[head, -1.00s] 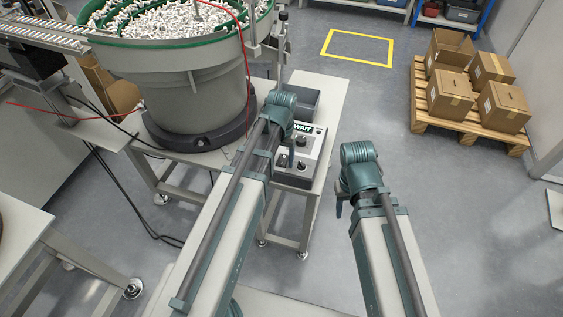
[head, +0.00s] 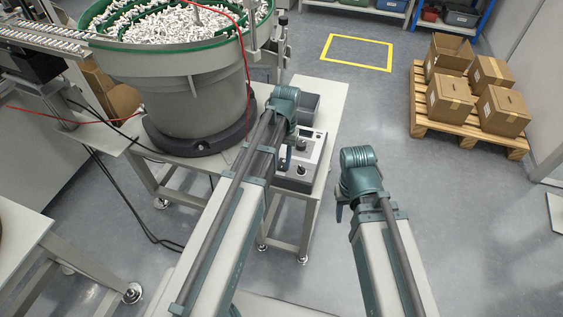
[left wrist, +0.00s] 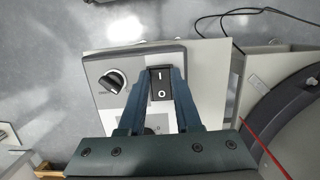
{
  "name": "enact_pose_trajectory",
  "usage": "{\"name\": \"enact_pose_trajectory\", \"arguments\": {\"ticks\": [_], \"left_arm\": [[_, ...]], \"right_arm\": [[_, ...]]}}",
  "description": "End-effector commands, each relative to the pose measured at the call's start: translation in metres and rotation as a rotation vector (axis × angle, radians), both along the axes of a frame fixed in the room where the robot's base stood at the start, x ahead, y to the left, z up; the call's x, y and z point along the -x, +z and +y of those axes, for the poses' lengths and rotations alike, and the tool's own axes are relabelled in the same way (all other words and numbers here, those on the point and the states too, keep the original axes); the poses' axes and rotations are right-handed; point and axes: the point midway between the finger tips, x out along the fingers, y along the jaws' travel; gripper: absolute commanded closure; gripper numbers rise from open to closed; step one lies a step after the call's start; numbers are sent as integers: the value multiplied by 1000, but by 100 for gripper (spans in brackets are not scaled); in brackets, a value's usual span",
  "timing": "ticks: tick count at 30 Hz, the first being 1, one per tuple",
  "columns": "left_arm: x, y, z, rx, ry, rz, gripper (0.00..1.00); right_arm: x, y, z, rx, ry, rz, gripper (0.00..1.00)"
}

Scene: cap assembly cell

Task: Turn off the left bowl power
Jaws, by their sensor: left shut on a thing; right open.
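The grey control box (head: 312,148) of the bowl stands on a small table in the head view, with dark knobs on its top panel. In the left wrist view a black rocker switch (left wrist: 161,91) marked I and O sits on the panel, beside a round knob (left wrist: 115,85). My left gripper (left wrist: 162,76) has its two fingers on either side of the switch and is shut on it. I cannot tell which side of the rocker is pressed. My right gripper (head: 341,209) hangs over the floor to the right, open and apart from the box; its fingers are mostly hidden.
The feeder bowl (head: 195,85) with a green rim holds many small white parts, left of the box. A dark bin (head: 308,105) stands behind the box. Cables run at left. A pallet (head: 470,140) with cartons is far right. The floor between is free.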

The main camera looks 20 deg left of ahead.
Motion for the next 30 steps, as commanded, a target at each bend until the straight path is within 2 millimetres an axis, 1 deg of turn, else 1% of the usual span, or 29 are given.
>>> {"name": "enact_pose_trajectory", "arguments": {"ticks": [1,6,14,15,19,20,30], "left_arm": [[-6,-1,0,-1,0,30,100],[-4,0,0,-3,0,84,100],[-2,1,0,-3,0,86,100],[-2,1,0,-3,0,86,62],[-2,1,0,-3,0,85,39],[-2,1,0,-3,0,85,38],[-3,2,0,-3,0,84,38]], "right_arm": [[0,-3,0,0,0,0,50],[0,-4,0,0,0,0,50],[0,-3,0,0,0,0,50],[0,-3,0,0,0,0,50],[0,-3,0,0,0,0,50],[0,-3,0,0,0,0,50],[0,-2,0,0,0,0,50]]}}
